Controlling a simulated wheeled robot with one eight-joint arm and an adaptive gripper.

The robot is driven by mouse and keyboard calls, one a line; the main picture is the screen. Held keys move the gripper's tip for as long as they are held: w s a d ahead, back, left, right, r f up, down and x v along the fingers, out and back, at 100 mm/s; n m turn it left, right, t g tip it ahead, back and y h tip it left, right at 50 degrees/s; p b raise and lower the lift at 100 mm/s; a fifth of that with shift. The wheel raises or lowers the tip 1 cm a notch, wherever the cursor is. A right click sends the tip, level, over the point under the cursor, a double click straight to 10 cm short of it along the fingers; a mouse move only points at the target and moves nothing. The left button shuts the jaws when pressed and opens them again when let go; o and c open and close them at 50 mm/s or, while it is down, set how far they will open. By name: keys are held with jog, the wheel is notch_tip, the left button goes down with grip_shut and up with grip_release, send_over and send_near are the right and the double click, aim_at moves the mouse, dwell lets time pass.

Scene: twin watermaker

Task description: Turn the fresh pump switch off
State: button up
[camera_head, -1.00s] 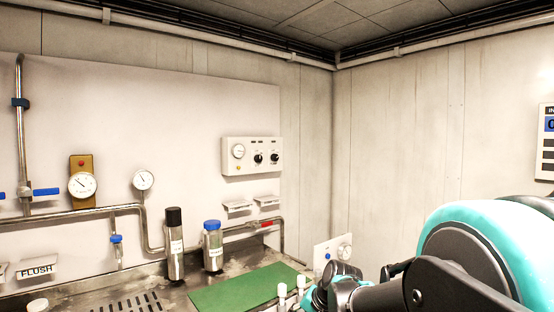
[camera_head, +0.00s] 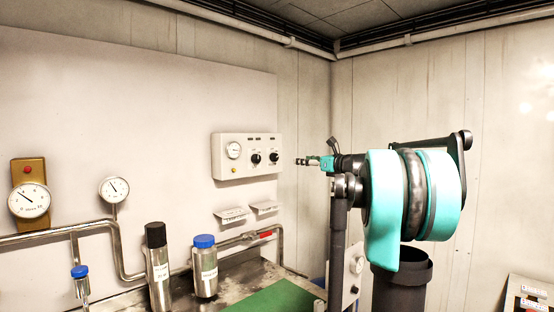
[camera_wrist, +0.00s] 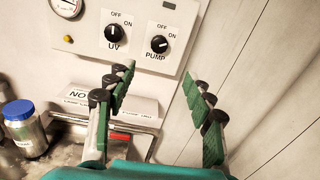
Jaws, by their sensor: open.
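The white control panel (camera_head: 246,156) is on the back wall, with a gauge at its left and two black knobs. The right knob, labelled PUMP, shows in the wrist view (camera_wrist: 158,44); its white mark points toward the ON side. The left knob, labelled UV (camera_wrist: 115,32), has its mark upright. My gripper (camera_head: 298,162) is just right of the panel, pointing left toward it. In the wrist view my gripper (camera_wrist: 160,80) is open and empty, its green-padded fingers below and apart from the panel, with the PUMP knob beyond the gap.
Two label holders (camera_head: 233,215) are below the panel. A pipe with a red-handled valve (camera_head: 265,236) runs under them. A black-capped cylinder (camera_head: 158,268) and a blue-capped bottle (camera_head: 204,268) stand on the metal counter beside a green mat (camera_head: 275,298).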

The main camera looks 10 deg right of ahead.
aim_at(276, 157)
jog(key=x, duration=1.6)
jog(key=shift+a, duration=0.15)
jog(key=shift+s, duration=0.1)
jog(key=c, duration=1.2)
jog(key=shift+o, duration=0.2)
jog(key=shift+n, duration=0.3)
jog(key=n, duration=0.5)
jog(key=shift+f, duration=0.1)
jog(key=n, duration=0.6)
jog(key=shift+n, duration=0.3)
